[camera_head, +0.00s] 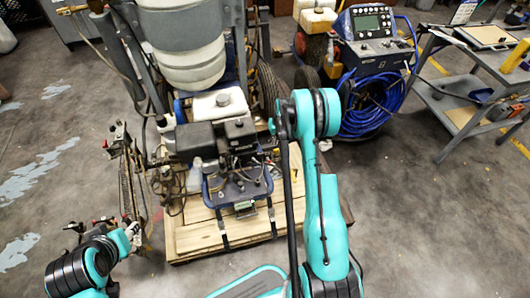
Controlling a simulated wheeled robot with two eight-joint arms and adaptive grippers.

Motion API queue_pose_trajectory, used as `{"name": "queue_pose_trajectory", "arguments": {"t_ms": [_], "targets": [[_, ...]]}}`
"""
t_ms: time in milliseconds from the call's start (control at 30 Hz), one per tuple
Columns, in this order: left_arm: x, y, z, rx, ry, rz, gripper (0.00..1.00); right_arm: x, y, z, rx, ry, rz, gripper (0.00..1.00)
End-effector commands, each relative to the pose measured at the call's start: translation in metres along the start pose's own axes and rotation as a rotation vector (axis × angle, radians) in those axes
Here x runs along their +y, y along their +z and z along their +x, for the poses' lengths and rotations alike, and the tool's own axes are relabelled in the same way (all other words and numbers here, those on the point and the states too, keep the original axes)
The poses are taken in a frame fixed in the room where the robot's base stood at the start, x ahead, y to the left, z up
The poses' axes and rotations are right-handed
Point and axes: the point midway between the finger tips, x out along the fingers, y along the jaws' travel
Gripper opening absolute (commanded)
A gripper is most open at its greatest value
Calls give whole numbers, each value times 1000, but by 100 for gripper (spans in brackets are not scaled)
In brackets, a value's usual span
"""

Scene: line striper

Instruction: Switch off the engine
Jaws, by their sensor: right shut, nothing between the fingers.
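The engine (238,133) is a dark block under a white fuel tank (218,104), on the line striper near the picture's middle. Its switch is too small to make out. My right arm rises from the bottom and bends just right of the engine. My right gripper (272,127) is small and partly hidden by the arm there. It appears at the engine's right side, shut and empty; I cannot tell if it touches.
The striper stands on a wooden pallet (200,238), with hoses and handles (128,165) to its left. A blue machine with a coiled blue hose (368,110) stands behind right. A grey metal cart (462,100) is at the far right. Concrete floor (420,220) is clear at the lower right.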

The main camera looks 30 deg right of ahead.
Motion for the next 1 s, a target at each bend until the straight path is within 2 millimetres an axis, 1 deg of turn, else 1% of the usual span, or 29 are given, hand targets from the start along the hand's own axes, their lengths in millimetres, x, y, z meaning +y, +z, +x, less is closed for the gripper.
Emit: {"name": "queue_pose_trajectory", "arguments": {"t_ms": [100, 433, 533, 667, 1000], "targets": [[0, 0, 0, 0, 0, 0, 40, 3, 1, 6, -4, -1, 2, 0], [0, 0, 0, 0, 0, 0, 40, 3, 1, 7, -3, -1, 2, 0], [0, 2, 3, 0, 0, 0, 40, 2, 1, 14, -3, -1, 2, 0], [0, 7, 10, 0, 0, 0, 40, 2, 1, 35, -3, -1, 1, 0], [0, 24, 33, 0, 0, 0, 40, 2, 2, 108, -3, -1, 1, 0]]}}
